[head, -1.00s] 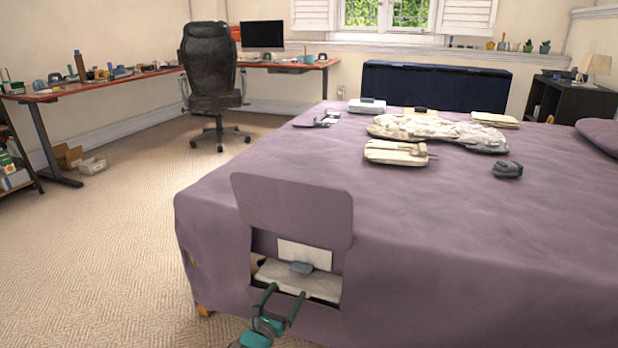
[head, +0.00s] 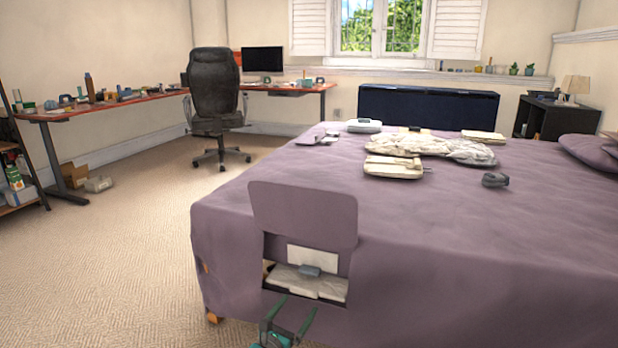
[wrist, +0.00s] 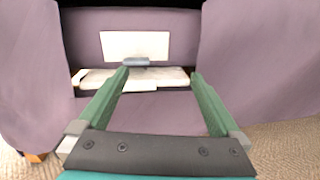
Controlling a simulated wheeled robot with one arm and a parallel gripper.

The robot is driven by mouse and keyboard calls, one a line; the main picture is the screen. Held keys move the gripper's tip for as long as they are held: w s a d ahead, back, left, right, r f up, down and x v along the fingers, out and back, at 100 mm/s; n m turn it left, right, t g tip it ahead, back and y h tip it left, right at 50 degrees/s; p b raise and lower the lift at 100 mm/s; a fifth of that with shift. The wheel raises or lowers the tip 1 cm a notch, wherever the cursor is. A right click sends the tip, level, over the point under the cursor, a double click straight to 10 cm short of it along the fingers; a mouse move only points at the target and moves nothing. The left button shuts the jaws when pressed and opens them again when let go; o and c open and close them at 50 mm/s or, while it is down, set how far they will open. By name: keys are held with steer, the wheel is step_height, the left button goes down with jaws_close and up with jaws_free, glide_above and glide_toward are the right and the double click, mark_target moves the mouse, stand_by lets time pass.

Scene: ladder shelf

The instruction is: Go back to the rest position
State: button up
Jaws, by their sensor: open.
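My gripper (head: 287,318) is open and empty, low in front of the foot of the bed (head: 420,235). It also shows in the wrist view (wrist: 160,85), its two green fingers spread apart. Beyond the fingers is an opening in the purple bed cover. Inside it lie pale flat folded items (wrist: 95,79), with a small blue-grey object (wrist: 135,62) on top and a white card (wrist: 136,45) behind. The same small object shows in the head view (head: 310,271). The fingers overlap these in the picture; I cannot tell the gap.
A purple flap (head: 305,212) stands above the opening. Folded cloth (head: 392,167) and a small dark object (head: 495,180) lie on the bed. An office chair (head: 215,100) and a long desk (head: 110,103) stand at the back left. The carpet (head: 120,230) left of the bed is clear.

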steer(key=s+d+r+m+g+h, duration=0.3)
steer(key=d+r+m, duration=0.25)
steer(key=d, duration=0.25)
steer(key=s+d+r+m+g+h, duration=0.2)
steer(key=d+r+m+g, duration=0.3)
steer(key=d, duration=0.4)
steer(key=s+d+r+m+g+h, duration=0.2)
steer(key=s+d+r+m+h, duration=0.15)
steer(key=d+r, duration=0.4)
steer(key=s+d+r+m+g+y, duration=0.1)
steer(key=s+d+m+g+y, duration=0.1)
steer(key=s+d+m+g, duration=0.55)
steer(key=s+d+f+m+g+y, duration=0.2)
steer(key=s+m+y, duration=0.35)
steer(key=s, duration=1.25)
steer(key=s+a+f+m+t+y, duration=0.1)
steer(key=s+a+f+m+y, duration=0.1)
steer(key=s+a+y, duration=0.7)
steer(key=s+a, duration=0.3)
steer(key=a, duration=0.3)
steer(key=shift+a+m+p, duration=0.3)
steer(key=shift+m+p, duration=0.05)
steer(key=shift+m, duration=0.05)
